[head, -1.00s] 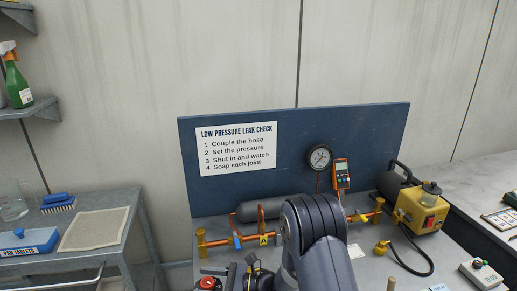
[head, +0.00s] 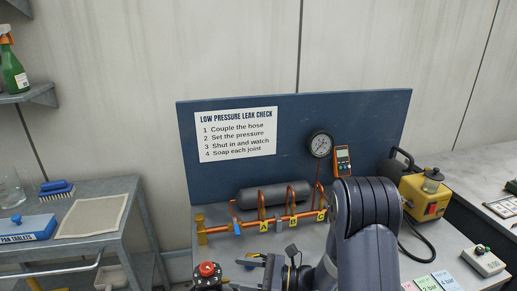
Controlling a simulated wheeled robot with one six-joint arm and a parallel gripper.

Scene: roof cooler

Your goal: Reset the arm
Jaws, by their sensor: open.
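My arm rises from the bottom edge right of centre and covers part of the bench. My gripper (head: 245,276) is low in the picture, left of the arm's elbow, with its jaws pointing left. It is open, and I see nothing between its fingers. It is near a red knob (head: 207,268), and I cannot tell how far apart they are. Behind it, a copper pipe rig (head: 278,222) with yellow letter tags runs along the bench, with a grey cylinder (head: 272,193) behind it. My arm hides the rig's right end.
A blue backboard (head: 240,175) holds an instruction sheet (head: 236,134), a round gauge (head: 320,144) and an orange meter (head: 342,160). A yellow pump (head: 418,200) stands right. A white switch box (head: 483,261) and coloured cards (head: 446,281) lie front right. A side table (head: 145,215) is left.

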